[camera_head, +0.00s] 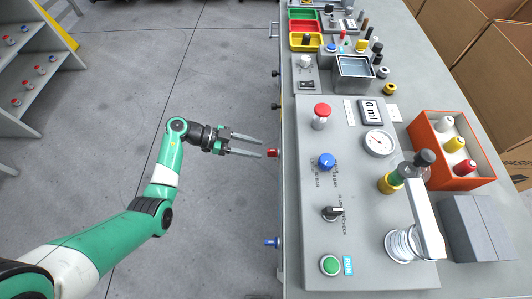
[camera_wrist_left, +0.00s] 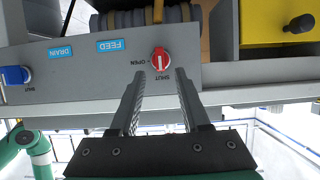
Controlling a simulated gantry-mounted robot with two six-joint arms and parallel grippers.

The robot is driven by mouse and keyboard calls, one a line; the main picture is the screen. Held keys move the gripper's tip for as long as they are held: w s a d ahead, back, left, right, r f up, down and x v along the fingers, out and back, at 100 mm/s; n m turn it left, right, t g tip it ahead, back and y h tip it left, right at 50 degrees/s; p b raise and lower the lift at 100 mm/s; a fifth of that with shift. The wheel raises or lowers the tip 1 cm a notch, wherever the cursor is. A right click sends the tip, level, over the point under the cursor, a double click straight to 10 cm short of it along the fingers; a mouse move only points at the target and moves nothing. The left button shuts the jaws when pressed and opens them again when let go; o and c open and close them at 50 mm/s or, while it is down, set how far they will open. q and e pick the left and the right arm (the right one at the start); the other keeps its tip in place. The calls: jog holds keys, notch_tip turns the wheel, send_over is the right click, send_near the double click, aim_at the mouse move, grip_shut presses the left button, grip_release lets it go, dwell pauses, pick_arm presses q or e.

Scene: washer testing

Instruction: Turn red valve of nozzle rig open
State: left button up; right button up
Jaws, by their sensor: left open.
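The red valve (camera_wrist_left: 160,59) is a round red knob with a white mark, on the grey front panel of the rig. The mark points down in the left wrist view, towards the upside-down word SHUT; the word OPEN is at its left. The red valve also shows in the head view (camera_head: 272,153), at the bench's left side. My left gripper (camera_head: 261,147) is open and empty. Its fingertips point at the red valve, one to each side of it in the left wrist view (camera_wrist_left: 160,76); I cannot tell whether they touch it.
A blue valve (camera_wrist_left: 15,75) sits on the same panel, beyond the FEED and DRAIN labels. The bench top carries a control panel (camera_head: 345,235) with knobs and a gauge (camera_head: 379,142), plus an orange crate (camera_head: 462,185). The floor left of the bench is clear around my arm.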

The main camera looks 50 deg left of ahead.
aim_at(271, 153)
pick_arm(q)
jog(key=b+x, duration=0.1)
jog(key=x, duration=0.3)
jog(key=shift+w+d, duration=0.1)
jog(key=shift+w, duration=0.1)
grip_shut()
pick_arm(e)
notch_tip(271, 153, down, 2)
jog(key=shift+f, duration=0.2)
